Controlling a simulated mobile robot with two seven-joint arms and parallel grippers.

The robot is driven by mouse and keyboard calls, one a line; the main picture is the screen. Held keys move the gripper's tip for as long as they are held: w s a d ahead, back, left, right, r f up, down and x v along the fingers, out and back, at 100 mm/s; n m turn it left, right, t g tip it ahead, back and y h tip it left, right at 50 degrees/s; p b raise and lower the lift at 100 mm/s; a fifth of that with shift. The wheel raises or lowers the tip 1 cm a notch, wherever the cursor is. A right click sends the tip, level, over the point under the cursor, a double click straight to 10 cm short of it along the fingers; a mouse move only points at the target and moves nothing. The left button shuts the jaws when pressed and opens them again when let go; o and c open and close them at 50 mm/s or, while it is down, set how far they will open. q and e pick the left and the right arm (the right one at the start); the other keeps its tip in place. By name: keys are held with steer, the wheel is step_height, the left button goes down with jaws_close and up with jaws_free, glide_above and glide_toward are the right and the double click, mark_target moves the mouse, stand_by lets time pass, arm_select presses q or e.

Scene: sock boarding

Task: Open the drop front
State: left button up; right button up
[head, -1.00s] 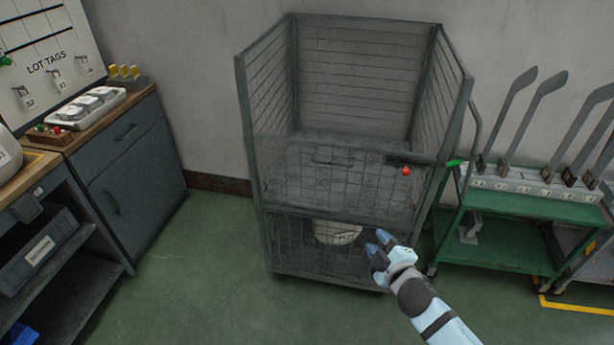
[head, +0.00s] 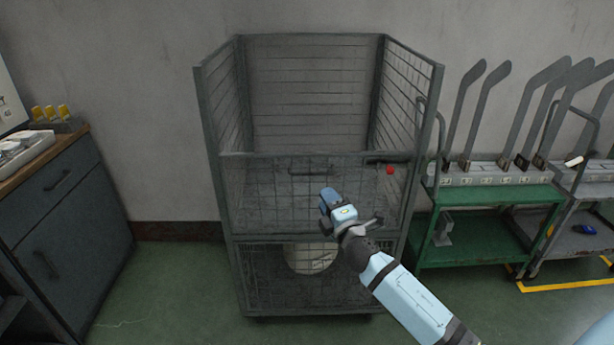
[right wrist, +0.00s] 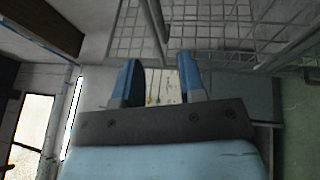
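The wire-mesh cage trolley (head: 228,200) stands against the wall in the middle of the head view. Its drop front (head: 275,190) is upright and closed across the middle, with a dark bar handle (head: 311,185) near its top edge. A red knob (head: 390,170) sits at the front's top right. My right gripper (head: 328,202) is in front of the drop front, below and right of the handle, apart from it as far as I can tell. In the right wrist view its two blue fingers (right wrist: 158,85) are spread with nothing between them. My left gripper is not in view.
A pale round object (head: 312,258) shows behind the lower mesh. A green cart (head: 490,195) with upright grey boards stands close on the right. A dark cabinet (head: 65,220) stands at the left. The floor before the cage is clear.

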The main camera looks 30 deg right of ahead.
mark_target(310, 175)
steer(key=x, duration=1.1)
steer(key=shift+a+b, duration=0.1)
steer(key=shift+b, duration=0.2)
jaws_close()
